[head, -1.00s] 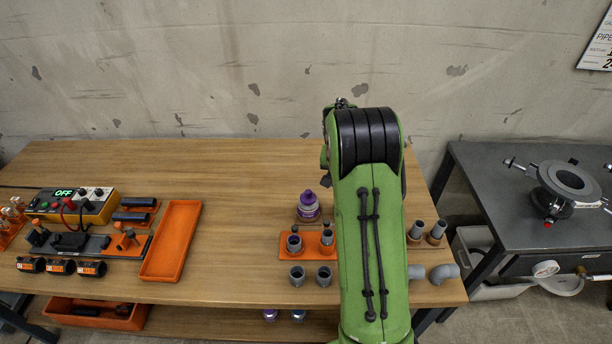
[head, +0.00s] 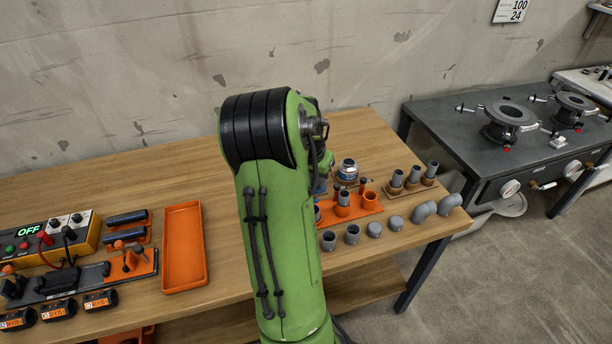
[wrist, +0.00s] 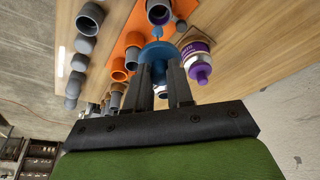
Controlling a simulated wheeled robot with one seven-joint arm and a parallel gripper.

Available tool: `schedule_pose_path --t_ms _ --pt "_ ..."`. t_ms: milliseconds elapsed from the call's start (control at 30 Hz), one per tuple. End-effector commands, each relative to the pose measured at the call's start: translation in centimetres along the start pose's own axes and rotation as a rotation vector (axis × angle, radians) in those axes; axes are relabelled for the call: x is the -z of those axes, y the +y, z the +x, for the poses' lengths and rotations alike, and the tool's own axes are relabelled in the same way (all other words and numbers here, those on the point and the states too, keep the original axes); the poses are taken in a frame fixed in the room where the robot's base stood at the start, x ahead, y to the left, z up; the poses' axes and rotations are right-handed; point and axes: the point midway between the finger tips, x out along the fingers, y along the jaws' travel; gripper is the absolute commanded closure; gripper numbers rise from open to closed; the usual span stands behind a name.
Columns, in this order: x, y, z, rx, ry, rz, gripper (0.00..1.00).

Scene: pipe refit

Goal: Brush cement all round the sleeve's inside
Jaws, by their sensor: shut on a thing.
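In the wrist view my gripper (wrist: 165,85) is shut on a blue cap (wrist: 160,52) with a short stem. The stem points towards a grey sleeve (wrist: 158,12) at the top edge, its inside tinted purple. The brush tip is too small to make out, and I cannot tell whether it touches the sleeve. In the head view my arm hides the gripper. Grey sleeves, one of them upright (head: 343,198), stand in an orange holder (head: 368,206). A purple-and-white container (wrist: 200,62) is right of the cap.
Loose grey pipe pieces (head: 352,234) and elbows (head: 424,212) line the table's front right. An orange tray (head: 184,245) and a control box (head: 48,232) are at the left. Bare wood lies behind the tray. A dark bench (head: 450,120) stands at the right.

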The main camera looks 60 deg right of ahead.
Motion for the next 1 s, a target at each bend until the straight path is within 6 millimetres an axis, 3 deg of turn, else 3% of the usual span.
schedule_pose_path --t_ms 567,1000 --pt "-1.5 -0.1 4.7 0.001 -0.002 -0.004 1.00" --pt "-1.2 0.2 4.7 0.001 -0.001 -0.004 1.00"
